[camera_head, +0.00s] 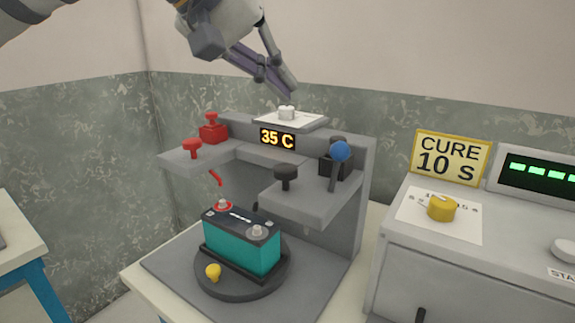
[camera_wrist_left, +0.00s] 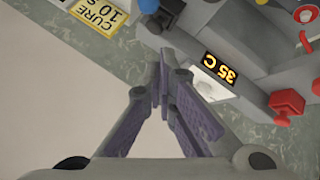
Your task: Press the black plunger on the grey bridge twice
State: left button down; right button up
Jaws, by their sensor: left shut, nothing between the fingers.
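The grey bridge (camera_head: 343,225) stands behind a teal battery (camera_head: 241,248). The black plunger (camera_head: 286,173) stands upright on the front of its right-hand shelf, its cap raised above the shelf. My left gripper (camera_head: 289,92) is shut and empty, held in the air above the back of the bridge, up and behind the plunger and apart from it. In the left wrist view the closed fingertips (camera_wrist_left: 161,65) are beside the bridge's top edge. I cannot make out the plunger there. My right gripper is not in view.
A blue-knobbed lever (camera_head: 340,152) stands right of the plunger. A red plunger (camera_head: 192,147) is on the left shelf. The battery sits on a dark turntable (camera_head: 218,284). A grey console (camera_head: 400,260) stands right.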

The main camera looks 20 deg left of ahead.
aim_at(281, 166)
pick_arm(q)
notch_tip(281, 166, down, 8)
jog(key=shift+f, duration=0.2)
jog(key=shift+f, duration=0.1)
dwell(1.5)
jog(key=shift+f, duration=0.35)
jog(key=shift+f, duration=1.1)
dwell(0.9)
jog(key=shift+r, duration=1.55)
jog(key=shift+r, duration=0.1)
jog(key=shift+r, duration=2.4)
